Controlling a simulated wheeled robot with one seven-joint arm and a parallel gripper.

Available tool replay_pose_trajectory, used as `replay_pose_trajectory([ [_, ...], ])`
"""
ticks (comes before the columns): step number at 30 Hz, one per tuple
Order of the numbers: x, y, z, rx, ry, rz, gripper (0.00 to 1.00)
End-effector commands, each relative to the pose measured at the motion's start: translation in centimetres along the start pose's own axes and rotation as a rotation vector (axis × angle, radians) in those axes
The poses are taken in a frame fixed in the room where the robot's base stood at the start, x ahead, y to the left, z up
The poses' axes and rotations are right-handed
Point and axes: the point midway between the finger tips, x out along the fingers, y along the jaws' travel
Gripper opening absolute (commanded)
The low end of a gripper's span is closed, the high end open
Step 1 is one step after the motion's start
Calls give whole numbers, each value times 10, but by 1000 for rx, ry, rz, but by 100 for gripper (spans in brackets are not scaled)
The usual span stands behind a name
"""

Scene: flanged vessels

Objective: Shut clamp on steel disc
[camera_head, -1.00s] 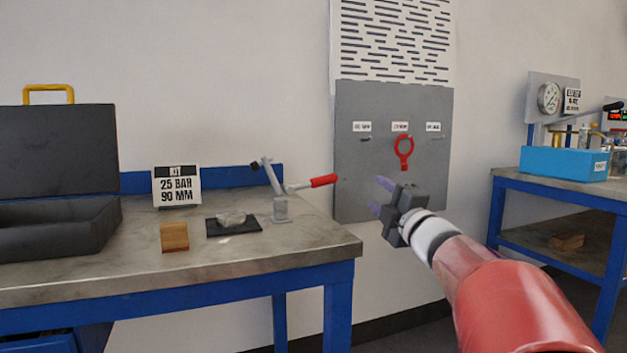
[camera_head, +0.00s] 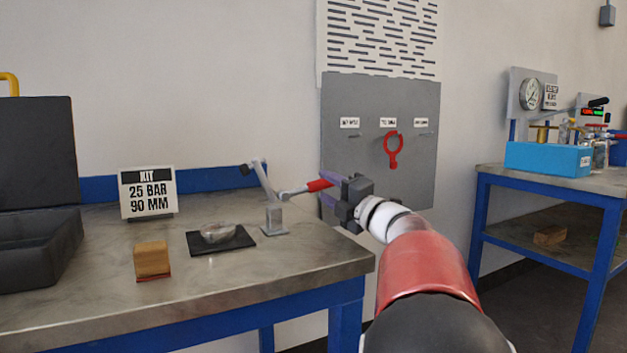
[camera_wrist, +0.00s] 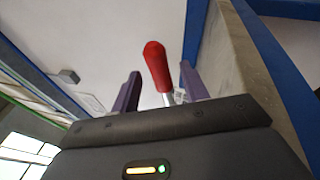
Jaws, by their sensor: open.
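The toggle clamp (camera_head: 272,214) stands on the left bench, its arm raised and tilted up to the left, clear of the disc. Its red-tipped handle (camera_head: 319,185) reaches out to the right. The steel disc (camera_head: 218,232) lies on a black pad (camera_head: 205,247) left of the clamp's base. My gripper (camera_head: 327,192) is open at the handle's red end. In the wrist view the red handle (camera_wrist: 157,66) stands between my two purple fingers (camera_wrist: 160,88), apart from both in that view. I cannot tell whether they touch it.
The bench top (camera_head: 300,262) also bears a wooden block (camera_head: 152,260), a kit sign reading 25 BAR 90 MM (camera_head: 148,193) and an open black case (camera_head: 38,250). A grey panel with a red hook-shaped tool (camera_head: 392,148) hangs behind. A second bench with a blue box (camera_head: 545,158) stands right.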

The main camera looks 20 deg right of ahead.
Motion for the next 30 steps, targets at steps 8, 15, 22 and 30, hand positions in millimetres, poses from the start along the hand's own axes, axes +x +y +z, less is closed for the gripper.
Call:
replay_pose_trajectory([
  [8, 41, 1, 0, 1, 1, 0, 45],
  [15, 49, 1, 0, 1, 1, 1, 45],
  [22, 49, 1, 0, 1, 0, 1, 34],
  [30, 49, 1, 0, 1, 0, 1, 0],
])
